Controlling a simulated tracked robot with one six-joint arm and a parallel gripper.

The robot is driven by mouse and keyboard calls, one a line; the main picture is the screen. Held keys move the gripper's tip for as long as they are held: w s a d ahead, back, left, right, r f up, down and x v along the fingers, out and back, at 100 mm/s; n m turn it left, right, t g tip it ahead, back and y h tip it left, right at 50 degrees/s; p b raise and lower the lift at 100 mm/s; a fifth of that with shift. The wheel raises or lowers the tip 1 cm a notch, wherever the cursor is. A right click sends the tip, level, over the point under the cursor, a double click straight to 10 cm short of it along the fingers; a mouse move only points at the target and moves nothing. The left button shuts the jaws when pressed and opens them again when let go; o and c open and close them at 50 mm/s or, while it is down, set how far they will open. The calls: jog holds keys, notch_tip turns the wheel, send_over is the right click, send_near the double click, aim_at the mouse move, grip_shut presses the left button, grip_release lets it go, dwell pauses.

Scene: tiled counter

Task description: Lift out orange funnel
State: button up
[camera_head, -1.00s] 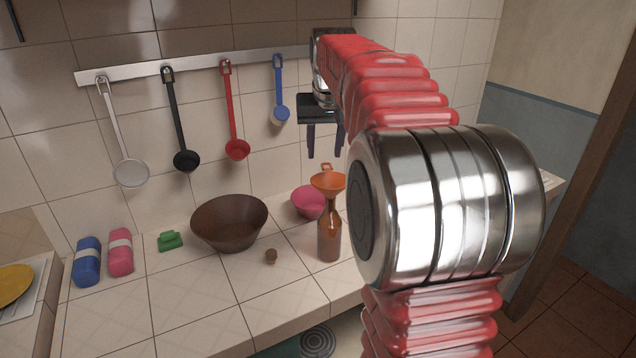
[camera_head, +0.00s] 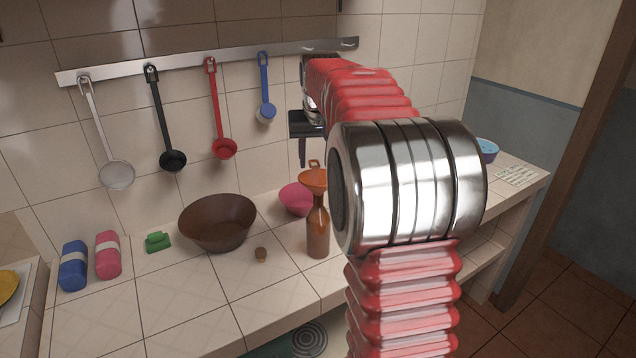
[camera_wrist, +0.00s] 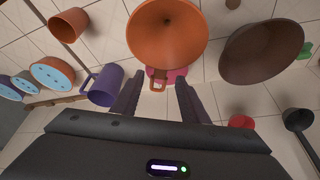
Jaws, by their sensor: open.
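The orange funnel (camera_head: 313,180) sits upright with its spout in the neck of a brown bottle (camera_head: 318,235) on the tiled counter. In the wrist view the funnel's round mouth (camera_wrist: 167,32) is at the top, with its small loop handle (camera_wrist: 158,78) towards my fingers. My gripper (camera_wrist: 158,88) is open and empty, with one finger to either side of the handle in that view. In the head view my gripper (camera_head: 310,150) points down near the top of the funnel. My arm hides part of it there, and I cannot tell whether it touches the handle.
A pink bowl (camera_head: 295,199) stands close behind the bottle, and a brown bowl (camera_head: 218,224) stands to its left. A small brown object (camera_head: 261,254) lies between. Ladles hang from a wall rail (camera_head: 200,61). A purple mug (camera_wrist: 103,86) shows left of my fingers in the wrist view.

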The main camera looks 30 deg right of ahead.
aim_at(314, 176)
jog(key=shift+x, duration=1.4)
jog(key=x, duration=0.5)
jog(key=shift+s+f, duration=0.2)
jog(key=c, duration=1)
jog(key=shift+o, duration=0.2)
jog(key=shift+r, duration=0.2)
notch_tip(314, 176, up, 10)
jog(key=shift+f, duration=0.15)
